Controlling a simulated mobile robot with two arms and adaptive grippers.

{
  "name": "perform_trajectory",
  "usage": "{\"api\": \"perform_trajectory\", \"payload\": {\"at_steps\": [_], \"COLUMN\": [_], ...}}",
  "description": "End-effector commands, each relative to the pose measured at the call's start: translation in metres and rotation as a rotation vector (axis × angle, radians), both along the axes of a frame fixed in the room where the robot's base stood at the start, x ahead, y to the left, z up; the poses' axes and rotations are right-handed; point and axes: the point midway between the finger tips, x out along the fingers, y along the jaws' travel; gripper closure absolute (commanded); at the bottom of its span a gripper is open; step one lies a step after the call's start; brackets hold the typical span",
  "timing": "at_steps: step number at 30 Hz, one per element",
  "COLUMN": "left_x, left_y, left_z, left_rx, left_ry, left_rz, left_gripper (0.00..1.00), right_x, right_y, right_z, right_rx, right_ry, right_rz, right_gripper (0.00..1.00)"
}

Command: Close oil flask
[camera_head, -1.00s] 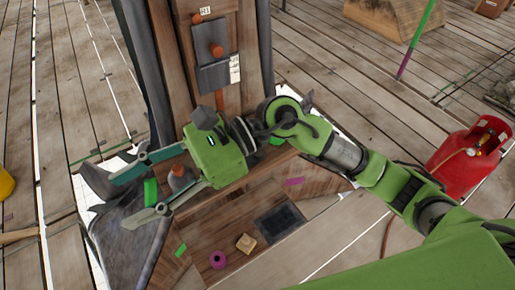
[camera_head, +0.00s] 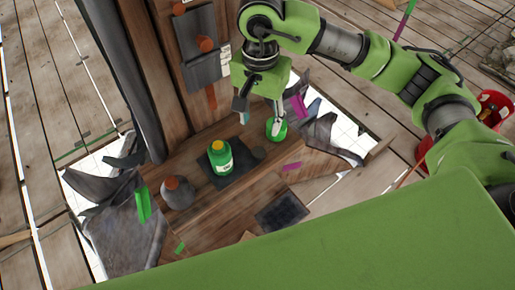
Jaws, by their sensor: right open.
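A green bottle with a pale label and a yellow-orange top (camera_head: 220,158) stands upright on a dark square pad in the middle of the view; it looks like the oil flask. Whether its top is a fitted cap I cannot tell. A grey rounded flask with an orange-brown top (camera_head: 178,192) stands to its lower left. My right gripper (camera_head: 259,116) points down, open, to the upper right of the green bottle and apart from it. A small green round thing (camera_head: 276,130) is at its right fingertip; I cannot tell whether they touch. My left gripper is not in view.
A wooden post with grey plates and orange knobs (camera_head: 205,45) rises behind the bottle. Torn grey sheets (camera_head: 125,235) lie at left, with others at right. A dark flat square (camera_head: 282,211) lies in front. A red gas cylinder (camera_head: 492,107) stands far right on the planks.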

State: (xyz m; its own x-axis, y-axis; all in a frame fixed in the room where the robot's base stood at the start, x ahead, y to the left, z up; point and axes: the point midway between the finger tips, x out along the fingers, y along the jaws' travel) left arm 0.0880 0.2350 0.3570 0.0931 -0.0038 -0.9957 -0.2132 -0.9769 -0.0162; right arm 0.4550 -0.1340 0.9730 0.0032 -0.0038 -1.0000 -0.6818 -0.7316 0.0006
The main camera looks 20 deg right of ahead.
Motion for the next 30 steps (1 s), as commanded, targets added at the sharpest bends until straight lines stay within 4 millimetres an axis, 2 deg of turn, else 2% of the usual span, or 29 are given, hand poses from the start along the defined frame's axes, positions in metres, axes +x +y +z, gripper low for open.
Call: {"api": "perform_trajectory", "payload": {"at_steps": [5, 15, 18, 30], "left_x": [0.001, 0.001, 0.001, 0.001], "left_y": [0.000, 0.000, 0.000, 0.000], "left_z": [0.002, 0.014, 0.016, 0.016], "left_rx": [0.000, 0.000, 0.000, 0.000], "left_ry": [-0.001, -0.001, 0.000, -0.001], "left_rz": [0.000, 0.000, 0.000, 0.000], "left_gripper": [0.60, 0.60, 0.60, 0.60], "right_x": [-0.001, -0.001, 0.000, 0.000], "right_y": [0.000, 0.001, 0.001, 0.001], "right_z": [-0.006, -0.068, -0.080, -0.087], "right_rx": [0.001, 0.003, 0.004, 0.004], "right_ry": [0.003, 0.007, 0.004, 0.001], "right_rz": [-0.001, -0.003, -0.001, 0.000], "right_gripper": [0.54, 0.54, 0.54, 0.54]}}
